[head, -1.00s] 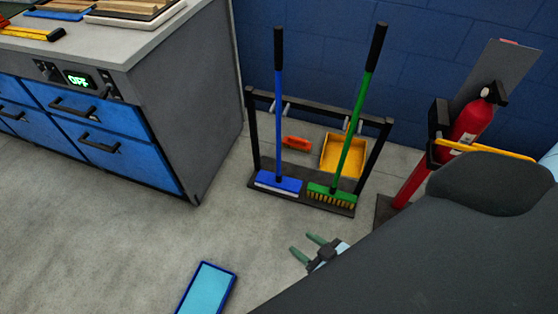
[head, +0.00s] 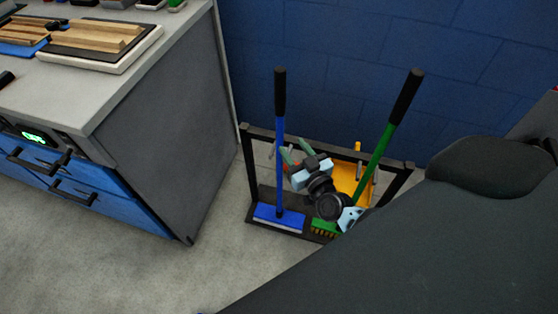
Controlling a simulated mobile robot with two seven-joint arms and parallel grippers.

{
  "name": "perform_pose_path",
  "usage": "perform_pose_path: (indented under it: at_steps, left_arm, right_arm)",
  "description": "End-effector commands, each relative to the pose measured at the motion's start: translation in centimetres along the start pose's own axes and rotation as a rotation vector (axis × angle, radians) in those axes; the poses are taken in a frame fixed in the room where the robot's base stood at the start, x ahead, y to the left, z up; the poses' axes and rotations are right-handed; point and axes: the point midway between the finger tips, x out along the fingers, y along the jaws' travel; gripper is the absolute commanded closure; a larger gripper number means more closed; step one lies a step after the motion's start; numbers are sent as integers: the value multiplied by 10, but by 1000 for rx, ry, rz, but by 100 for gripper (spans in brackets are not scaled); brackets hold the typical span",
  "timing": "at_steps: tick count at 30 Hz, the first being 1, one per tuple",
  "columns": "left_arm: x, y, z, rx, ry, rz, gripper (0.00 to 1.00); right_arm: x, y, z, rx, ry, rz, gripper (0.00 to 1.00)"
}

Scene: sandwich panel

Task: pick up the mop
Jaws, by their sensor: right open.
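The mop, with a blue pole (head: 279,150), a black grip and a flat blue head with a pale lower edge, stands upright in a dark rack (head: 262,132). My right gripper (head: 295,151) is open just to the right of the mop's pole, its greenish fingers pointing up and left. Nothing shows between the fingers; I cannot tell whether one touches the pole. My left gripper is not in view.
A green broom (head: 384,150) leans in the rack to the right, with a yellow dustpan (head: 349,178) behind my wrist. A grey bench with blue drawers (head: 110,205) stands at left. A blue wall (head: 350,60) is behind. The floor between is clear.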

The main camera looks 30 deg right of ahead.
Motion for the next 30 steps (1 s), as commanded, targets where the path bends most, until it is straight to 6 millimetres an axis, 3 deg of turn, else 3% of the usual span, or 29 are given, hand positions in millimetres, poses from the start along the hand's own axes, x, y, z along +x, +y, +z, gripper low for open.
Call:
perform_pose_path:
  at_steps: [8, 15, 22, 30]
  left_arm:
    - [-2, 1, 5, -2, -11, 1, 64]
    - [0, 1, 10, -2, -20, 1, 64]
    - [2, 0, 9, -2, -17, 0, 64]
    - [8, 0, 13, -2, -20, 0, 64]
  right_arm:
    - [4, 2, -2, 1, 5, 6, 55]
    - [25, 2, -1, 0, 6, 6, 55]
    - [31, 1, -1, 0, 5, 5, 55]
    - [64, -4, 3, 0, 6, 5, 55]
